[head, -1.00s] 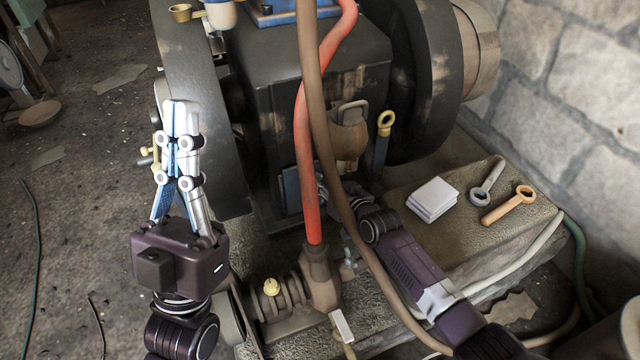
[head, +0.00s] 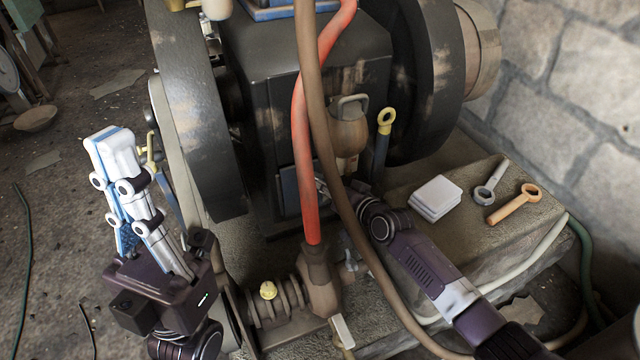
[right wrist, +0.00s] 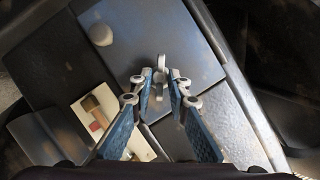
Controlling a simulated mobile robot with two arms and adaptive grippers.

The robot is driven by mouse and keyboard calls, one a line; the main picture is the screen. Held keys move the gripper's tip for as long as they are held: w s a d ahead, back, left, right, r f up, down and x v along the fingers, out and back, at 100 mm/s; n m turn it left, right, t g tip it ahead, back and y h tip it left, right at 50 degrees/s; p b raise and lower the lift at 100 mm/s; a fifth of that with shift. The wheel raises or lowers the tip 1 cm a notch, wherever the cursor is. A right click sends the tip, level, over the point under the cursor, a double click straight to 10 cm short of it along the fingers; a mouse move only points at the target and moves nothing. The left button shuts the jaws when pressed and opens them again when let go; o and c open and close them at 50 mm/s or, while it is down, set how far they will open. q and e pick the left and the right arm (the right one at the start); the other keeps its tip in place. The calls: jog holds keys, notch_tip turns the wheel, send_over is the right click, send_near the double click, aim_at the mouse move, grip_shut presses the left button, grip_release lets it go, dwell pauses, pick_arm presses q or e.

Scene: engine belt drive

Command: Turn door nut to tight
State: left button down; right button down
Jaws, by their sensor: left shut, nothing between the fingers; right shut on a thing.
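The door nut (right wrist: 160,65) is a small pale nut with a rounded tab, on a dark blue-grey door panel (right wrist: 185,45) in the right wrist view. My right gripper (right wrist: 161,80) is shut on it, fingertips on either side. In the head view the blue door (head: 288,190) shows low on the engine's front, partly behind the red hose; my right gripper (head: 324,190) is mostly hidden there by the hoses, and the nut cannot be made out. My left gripper (head: 110,145) is shut and empty, pointing up left of the flywheel, away from the door.
A red hose (head: 302,150) and a brown hose (head: 325,150) hang before the engine, close to my right arm. A large flywheel (head: 195,120) stands beside my left gripper.

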dwell(0.3)
jog(key=c, duration=1.8)
grip_release()
jog(key=shift+c, duration=0.2)
jog(key=v, duration=1.2)
